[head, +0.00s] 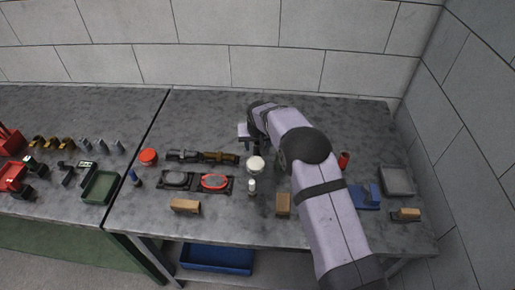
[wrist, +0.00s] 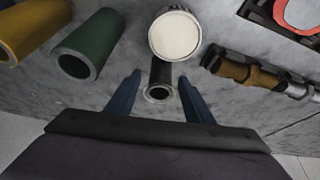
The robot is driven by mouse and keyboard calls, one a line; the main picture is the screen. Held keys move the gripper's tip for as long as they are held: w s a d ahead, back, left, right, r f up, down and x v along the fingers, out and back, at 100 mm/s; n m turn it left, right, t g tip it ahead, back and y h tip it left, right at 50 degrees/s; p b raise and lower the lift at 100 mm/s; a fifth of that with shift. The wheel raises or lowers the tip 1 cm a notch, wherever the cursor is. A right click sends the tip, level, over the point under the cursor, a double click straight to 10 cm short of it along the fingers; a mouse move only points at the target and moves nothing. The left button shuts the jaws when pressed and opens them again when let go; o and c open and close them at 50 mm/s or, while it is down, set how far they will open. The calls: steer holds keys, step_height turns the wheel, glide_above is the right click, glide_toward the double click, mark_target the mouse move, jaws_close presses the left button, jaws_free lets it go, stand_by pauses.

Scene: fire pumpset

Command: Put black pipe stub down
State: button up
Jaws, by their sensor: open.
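The black pipe stub (wrist: 160,75) shows in the wrist view between the two blue fingers of my gripper (wrist: 154,92). Its open ring end points toward my gripper, and its far end is close to a round white-topped can (wrist: 175,35). The fingers are spread apart with a gap visible on each side of the stub. Whether the stub touches the table cannot be told. In the head view my gripper (head: 243,132) is over the back middle of the table, and the stub is not discernible there.
In the wrist view a green pipe (wrist: 88,45) and a yellow pipe (wrist: 32,30) are left of the stub. A black and brass nozzle-like tool (wrist: 250,75) is on the right. In the head view the back left tabletop (head: 205,115) is clear.

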steer(key=shift+c, duration=0.2)
jaws_close()
steer(key=shift+r, duration=0.15)
step_height(320, 180, up, 10)
steer(key=b, duration=0.3)
